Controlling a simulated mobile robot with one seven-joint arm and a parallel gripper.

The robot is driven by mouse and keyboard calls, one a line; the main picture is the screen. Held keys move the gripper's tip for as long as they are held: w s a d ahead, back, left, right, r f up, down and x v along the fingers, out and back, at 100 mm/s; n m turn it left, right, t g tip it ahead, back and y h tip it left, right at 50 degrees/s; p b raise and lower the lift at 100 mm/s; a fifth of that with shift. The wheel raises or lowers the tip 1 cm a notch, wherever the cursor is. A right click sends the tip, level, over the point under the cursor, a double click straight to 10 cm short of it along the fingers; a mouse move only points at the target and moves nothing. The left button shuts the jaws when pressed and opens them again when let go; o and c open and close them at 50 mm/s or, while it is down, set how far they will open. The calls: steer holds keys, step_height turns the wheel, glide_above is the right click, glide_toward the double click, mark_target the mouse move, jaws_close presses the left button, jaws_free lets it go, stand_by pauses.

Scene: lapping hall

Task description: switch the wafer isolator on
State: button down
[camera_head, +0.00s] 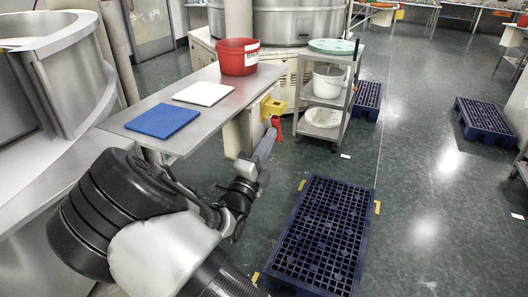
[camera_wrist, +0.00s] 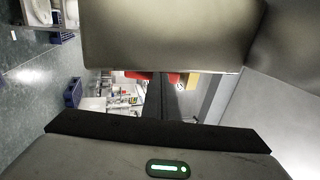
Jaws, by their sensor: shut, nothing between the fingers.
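The wafer isolator is a yellow box (camera_head: 272,106) under the right edge of the steel bench, with a red handle (camera_head: 277,126) on it that hangs down. My gripper (camera_head: 270,136) is shut and empty, with its tip close beside the red handle in the head view; I cannot tell if they touch. In the wrist view the dark shut fingers (camera_wrist: 161,95) point at red (camera_wrist: 172,77) and yellow (camera_wrist: 192,83) patches of the isolator. Large grey surfaces hide most of it there.
The bench (camera_head: 240,82) carries a red bucket (camera_head: 237,57), a white pad (camera_head: 203,93) and a blue pad (camera_head: 162,120). A steel trolley (camera_head: 335,88) stands close to the right. A blue pallet (camera_head: 318,235) lies on the floor.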

steer(key=shift+w+r, duration=0.1)
steer(key=shift+r, duration=0.1)
steer(key=p, duration=0.2)
steer(key=r+p, duration=0.1)
steer(key=p, duration=0.2)
steer(key=shift+w+d+r+g, duration=0.15)
steer(key=shift+w+r+g, duration=0.1)
steer(key=shift+g, duration=0.15)
steer(key=g+p, duration=0.1)
steer(key=p, duration=0.2)
steer(key=g+y+p, duration=0.1)
steer(key=p, duration=0.3)
steer(key=shift+w+d+r, duration=0.1)
steer(key=shift+w+r, duration=0.15)
steer(key=shift+r, duration=0.15)
steer(key=p, duration=0.1)
steer(key=g+p, duration=0.1)
steer(key=p, duration=0.1)
steer(key=shift+w+f, duration=0.2)
steer(key=shift+f, duration=0.1)
